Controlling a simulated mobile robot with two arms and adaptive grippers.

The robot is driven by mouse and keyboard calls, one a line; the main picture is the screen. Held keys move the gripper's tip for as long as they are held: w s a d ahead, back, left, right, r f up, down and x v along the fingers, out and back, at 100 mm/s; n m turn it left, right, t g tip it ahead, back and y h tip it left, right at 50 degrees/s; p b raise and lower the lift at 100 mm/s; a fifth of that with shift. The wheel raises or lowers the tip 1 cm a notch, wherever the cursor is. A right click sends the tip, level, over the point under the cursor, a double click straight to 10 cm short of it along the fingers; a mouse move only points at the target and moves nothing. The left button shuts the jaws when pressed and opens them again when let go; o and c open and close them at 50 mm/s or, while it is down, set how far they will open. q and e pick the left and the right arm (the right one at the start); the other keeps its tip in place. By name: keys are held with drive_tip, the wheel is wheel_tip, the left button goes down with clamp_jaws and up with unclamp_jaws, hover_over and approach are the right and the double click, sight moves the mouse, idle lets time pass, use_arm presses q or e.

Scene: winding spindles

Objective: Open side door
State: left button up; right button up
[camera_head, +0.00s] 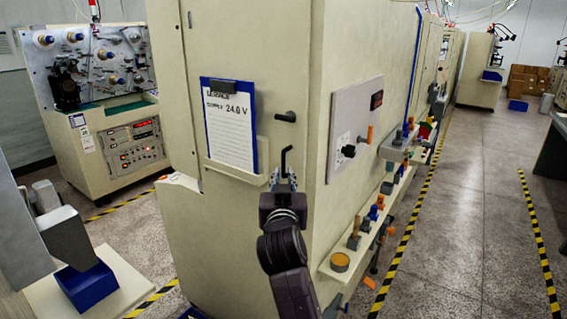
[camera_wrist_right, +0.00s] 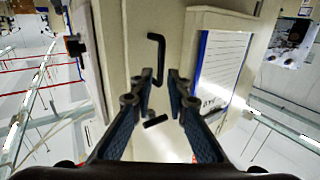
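The side door is the beige cabinet panel (camera_head: 230,60) facing me in the head view; it looks shut. It carries a small black latch (camera_head: 285,117) and, below it, a black bent handle (camera_head: 286,160). My right gripper (camera_head: 281,180) is just below the bent handle, fingers pointing up at it. In the right wrist view the scene appears upside down. There the bent handle (camera_wrist_right: 155,58) has its lower end between my two open fingertips (camera_wrist_right: 160,80); I cannot tell if they touch it. The latch (camera_wrist_right: 156,121) shows lower between the fingers. My left gripper is not in view.
A blue clipboard (camera_head: 230,122) sits in a holder left of the handle. A control box (camera_head: 355,125) and a shelf of small parts (camera_head: 362,235) stick out on the cabinet's right face. A winding machine (camera_head: 105,110) stands behind left. The aisle (camera_head: 470,200) at right is clear.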

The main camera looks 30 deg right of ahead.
sight(283, 166)
drive_tip(key=p+x, duration=0.2)
drive_tip(key=x, duration=0.4)
drive_tip(key=shift+p+x, duration=0.45)
drive_tip(key=shift+x, duration=0.35)
drive_tip(key=shift+f, duration=0.2)
clamp_jaws()
drive_tip(key=shift+a, duration=0.1)
